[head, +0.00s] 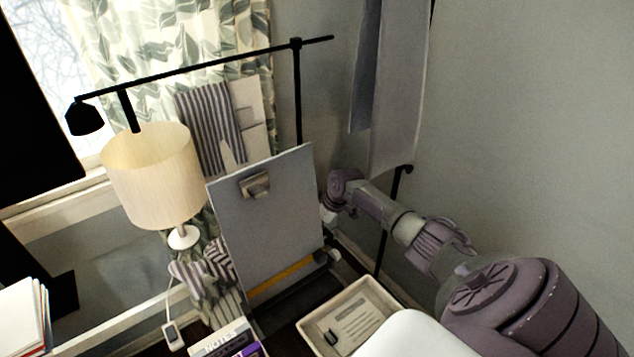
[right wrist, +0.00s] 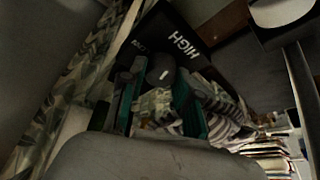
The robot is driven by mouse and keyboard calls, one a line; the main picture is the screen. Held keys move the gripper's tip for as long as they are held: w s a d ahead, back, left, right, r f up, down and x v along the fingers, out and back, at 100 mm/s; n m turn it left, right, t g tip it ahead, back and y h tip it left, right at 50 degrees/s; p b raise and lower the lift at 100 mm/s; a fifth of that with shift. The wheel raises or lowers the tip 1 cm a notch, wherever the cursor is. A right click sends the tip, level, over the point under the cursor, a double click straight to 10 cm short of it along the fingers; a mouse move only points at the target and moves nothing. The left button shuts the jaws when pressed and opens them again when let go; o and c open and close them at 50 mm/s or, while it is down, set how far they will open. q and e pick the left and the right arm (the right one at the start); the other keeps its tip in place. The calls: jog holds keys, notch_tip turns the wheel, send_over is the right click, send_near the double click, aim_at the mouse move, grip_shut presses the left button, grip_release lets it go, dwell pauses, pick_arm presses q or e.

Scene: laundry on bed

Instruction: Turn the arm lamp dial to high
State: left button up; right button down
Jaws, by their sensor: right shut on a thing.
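The black arm lamp (head: 215,66) stands at the back in the head view, its long bar running left to a small black shade (head: 85,118). Its post drops behind a grey clipboard. In the right wrist view, a black panel (right wrist: 160,25) carries the white word HIGH and a smaller, blurred label to its left. A round dark dial (right wrist: 161,66) with a short white mark sits below the words. My right gripper (right wrist: 158,88) is shut on the dial, a teal-edged finger on each side. In the head view the clipboard hides its fingers. My left gripper is out of view.
The clipboard (head: 265,225) stands upright close to my right arm. A cream-shaded table lamp (head: 152,175) is to its left. A tray (head: 310,326) and a purple-edged box (head: 225,340) lie in front. The grey wall is close on the right.

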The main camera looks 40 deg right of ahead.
jog(key=m+p, duration=0.2)
jog(key=shift+a+r+m+h, duration=0.1)
jog(key=shift+r+m+h, duration=0.05)
jog(key=shift+m+h, duration=0.2)
jog(key=shift+m+h+p, duration=0.35)
jog(key=shift+m+p, duration=0.2)
jog(key=shift+p, duration=0.1)
jog(key=c, duration=0.8)
grip_release()
jog(key=v, duration=1.1)
jog(key=shift+s+r, duration=0.25)
jog(key=shift+s, duration=0.1)
